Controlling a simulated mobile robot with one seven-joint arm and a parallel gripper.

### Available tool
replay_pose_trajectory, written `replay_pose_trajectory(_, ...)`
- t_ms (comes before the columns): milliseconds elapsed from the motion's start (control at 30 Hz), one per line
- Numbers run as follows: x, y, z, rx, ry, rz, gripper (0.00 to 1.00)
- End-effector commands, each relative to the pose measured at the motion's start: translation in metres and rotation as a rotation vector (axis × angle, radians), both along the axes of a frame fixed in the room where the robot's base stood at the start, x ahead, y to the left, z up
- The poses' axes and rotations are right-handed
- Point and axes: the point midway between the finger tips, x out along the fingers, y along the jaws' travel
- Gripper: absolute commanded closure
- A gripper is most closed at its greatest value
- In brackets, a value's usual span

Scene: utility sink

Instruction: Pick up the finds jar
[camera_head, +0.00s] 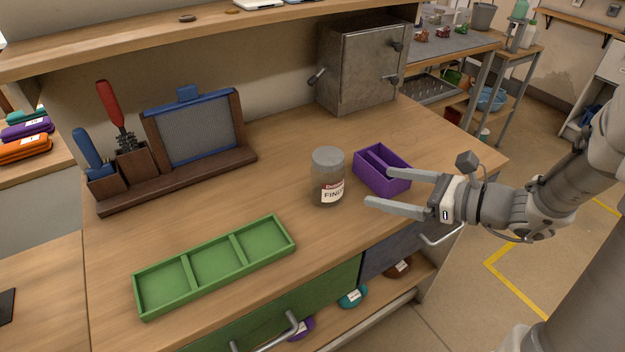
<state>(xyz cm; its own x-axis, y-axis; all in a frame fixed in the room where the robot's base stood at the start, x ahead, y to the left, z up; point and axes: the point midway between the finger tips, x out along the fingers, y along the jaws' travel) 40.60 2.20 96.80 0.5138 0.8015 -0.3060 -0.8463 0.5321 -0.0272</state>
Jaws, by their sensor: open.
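The finds jar (328,178) is a clear jar with a grey lid and a white label reading "FIND". It stands upright on the wooden worktop, near the middle of the view. My gripper (377,188) is open and empty, to the right of the jar, with its fingers pointing left towards it. The fingertips look apart from the jar; the gap in depth is hard to judge.
A purple divided box (398,184) sits just behind my gripper. A green three-part tray (267,222) lies front left. A wooden tool rack with a screen (200,130) stands back left, and a metal cabinet (357,68) at the back.

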Motion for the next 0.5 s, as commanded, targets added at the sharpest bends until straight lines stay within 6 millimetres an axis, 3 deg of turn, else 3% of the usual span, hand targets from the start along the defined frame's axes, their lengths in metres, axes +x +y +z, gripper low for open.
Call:
replay_pose_trajectory(167, 0.009, 0.006, -0.009, 0.028, 0.019, -0.023, 0.0)
replay_pose_trajectory(500, 0.046, 0.066, -0.031, 0.026, 0.018, -0.017, 0.0)
